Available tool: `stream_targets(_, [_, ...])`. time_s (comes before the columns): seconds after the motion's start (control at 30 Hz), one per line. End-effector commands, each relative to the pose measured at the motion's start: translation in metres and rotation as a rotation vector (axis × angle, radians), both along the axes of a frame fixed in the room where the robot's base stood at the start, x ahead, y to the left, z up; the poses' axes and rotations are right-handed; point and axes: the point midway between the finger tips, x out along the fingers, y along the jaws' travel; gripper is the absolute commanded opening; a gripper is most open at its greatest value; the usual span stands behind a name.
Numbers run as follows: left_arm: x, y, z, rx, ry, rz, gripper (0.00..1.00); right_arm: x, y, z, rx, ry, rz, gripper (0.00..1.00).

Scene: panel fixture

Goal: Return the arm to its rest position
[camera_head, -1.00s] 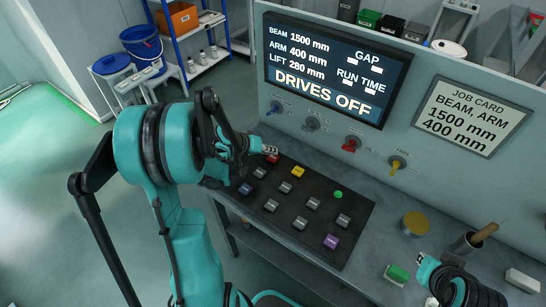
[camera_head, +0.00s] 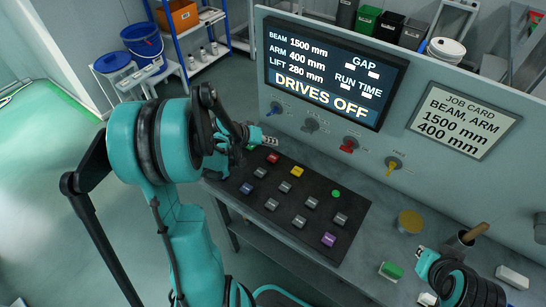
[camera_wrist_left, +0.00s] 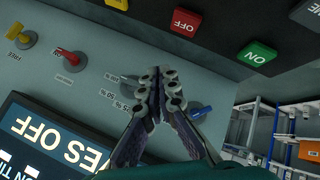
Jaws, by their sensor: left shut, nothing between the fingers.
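My left arm comes in from the left in the head view. Its gripper (camera_head: 270,140) is above the far left corner of the button panel (camera_head: 322,243), near the wall below the screen. In the left wrist view the left gripper (camera_wrist_left: 157,72) is shut and empty, its fingertips together and apart from the buttons. The red OFF button (camera_wrist_left: 185,22) and green ON button (camera_wrist_left: 257,52) show there. The red button also shows in the head view (camera_head: 272,158). My right gripper (camera_head: 420,252) is at the lower right by a green block; its finger state is unclear.
The wall screen (camera_head: 335,75) reads DRIVES OFF. Below it are a blue knob (camera_head: 276,109), a red knob (camera_head: 349,144) and a yellow knob (camera_head: 392,165). A green-topped block (camera_head: 391,270), a yellow disc (camera_head: 410,221) and a cup (camera_head: 463,240) stand on the bench right.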

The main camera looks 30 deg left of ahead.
Motion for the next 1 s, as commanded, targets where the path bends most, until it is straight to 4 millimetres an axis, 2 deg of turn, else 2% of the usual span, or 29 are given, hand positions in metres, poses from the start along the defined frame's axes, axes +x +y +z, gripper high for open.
stream_targets(0.4, [0.000,0.000,0.000,0.000,0.000,0.000,0.00,0.000,0.000,0.000,0.000,0.000,0.000,0.00])
stream_targets(0.53, [-0.003,-0.008,0.006,0.013,0.010,-0.008,0.00,0.000,0.000,0.000,0.000,0.000,0.000,0.00])
stream_targets(0.67, [-0.015,-0.037,0.025,0.061,0.042,-0.033,0.00,0.000,0.000,0.000,0.000,0.000,0.000,0.00])
stream_targets(0.77, [-0.035,-0.066,0.044,0.124,0.073,-0.061,0.00,0.000,0.000,0.000,0.000,0.000,0.000,0.00])
stream_targets(1.0, [-0.096,-0.123,0.078,0.297,0.109,-0.125,0.00,0.000,0.000,0.000,0.000,0.000,0.000,0.00])
